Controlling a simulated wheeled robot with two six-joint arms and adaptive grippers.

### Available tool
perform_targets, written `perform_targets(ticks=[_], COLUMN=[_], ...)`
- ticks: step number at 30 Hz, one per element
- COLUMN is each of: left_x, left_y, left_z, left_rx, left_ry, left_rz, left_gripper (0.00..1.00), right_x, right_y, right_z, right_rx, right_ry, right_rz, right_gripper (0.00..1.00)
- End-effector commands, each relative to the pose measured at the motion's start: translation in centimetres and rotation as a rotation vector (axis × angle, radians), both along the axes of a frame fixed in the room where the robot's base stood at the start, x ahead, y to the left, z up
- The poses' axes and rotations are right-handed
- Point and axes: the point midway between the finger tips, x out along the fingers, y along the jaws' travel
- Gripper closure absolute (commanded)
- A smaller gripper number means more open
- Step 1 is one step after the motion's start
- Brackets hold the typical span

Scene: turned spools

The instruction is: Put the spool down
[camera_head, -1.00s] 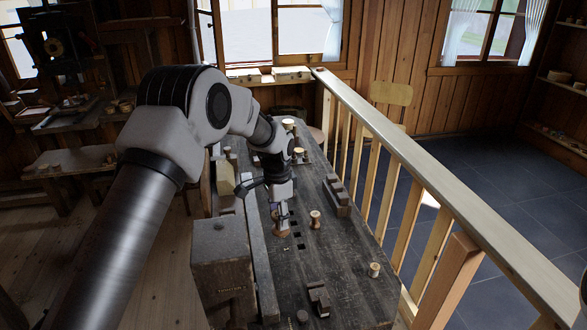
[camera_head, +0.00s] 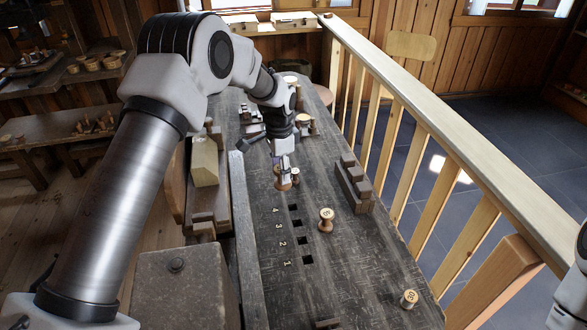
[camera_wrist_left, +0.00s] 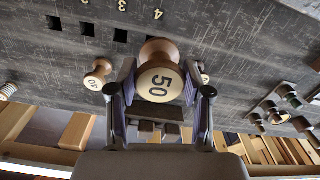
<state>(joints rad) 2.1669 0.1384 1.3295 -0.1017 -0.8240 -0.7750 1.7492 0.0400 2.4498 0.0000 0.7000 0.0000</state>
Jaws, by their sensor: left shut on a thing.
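My left gripper (camera_head: 284,180) is shut on a brown wooden spool (camera_wrist_left: 158,48) with a pale end marked 50, which faces the left wrist camera. In the head view the spool's brown flange (camera_head: 283,187) shows under the fingers, just beyond the hole marked 4. The spool looks upright. I cannot tell whether its lower end touches the dark workbench (camera_head: 345,280). My right gripper is not in view.
Several numbered square holes (camera_head: 302,241) run along the bench. Another spool (camera_head: 326,221) stands to their right, and one marked 80 (camera_head: 409,298) stands nearer. A stepped wooden block (camera_head: 353,184) and a railing (camera_head: 430,105) lie to the right.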

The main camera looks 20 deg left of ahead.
Motion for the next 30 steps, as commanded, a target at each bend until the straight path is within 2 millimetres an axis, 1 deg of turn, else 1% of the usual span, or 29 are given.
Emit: perform_targets(ticks=[1,3,6,8,14,16,21,24,25,26,27,30], left_x=[-0.2,-0.2,-0.1,-0.1,-0.1,-0.1,-0.1,-0.1,-0.1,-0.1,-0.1,-0.1], left_y=[0.0,0.0,0.0,0.0,0.0,0.0,0.0,0.0,0.0,0.0,0.0,0.0], left_z=[-0.9,-2.4,-4.3,-5.1,-8.3,-8.7,-8.8,-9.2,-9.1,-9.0,-9.0,-9.0], left_rx=[0.000,0.000,0.000,0.000,0.000,0.000,0.000,0.000,0.000,0.000,0.000,0.000], left_ry=[0.006,0.006,0.005,0.005,0.004,0.003,0.001,0.003,0.001,0.001,0.003,0.003], left_rz=[0.000,0.000,-0.001,-0.001,0.000,0.000,0.000,0.000,0.000,0.000,0.000,0.000], left_gripper=[0.85,0.85,0.85,0.85,0.85,0.85,0.85,0.85,0.44,0.33,0.26,0.26], right_x=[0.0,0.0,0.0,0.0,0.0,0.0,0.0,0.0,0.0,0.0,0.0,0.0], right_y=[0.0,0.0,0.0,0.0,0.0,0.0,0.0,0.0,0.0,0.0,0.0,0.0], right_z=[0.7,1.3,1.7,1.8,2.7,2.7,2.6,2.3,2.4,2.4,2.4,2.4], right_rx=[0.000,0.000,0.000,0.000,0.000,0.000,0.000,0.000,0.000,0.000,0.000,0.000], right_ry=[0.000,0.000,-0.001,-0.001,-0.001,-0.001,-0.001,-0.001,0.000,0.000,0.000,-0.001], right_rz=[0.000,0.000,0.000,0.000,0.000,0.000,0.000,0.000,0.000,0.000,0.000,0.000], right_gripper=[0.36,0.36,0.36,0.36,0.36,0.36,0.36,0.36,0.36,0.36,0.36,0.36])
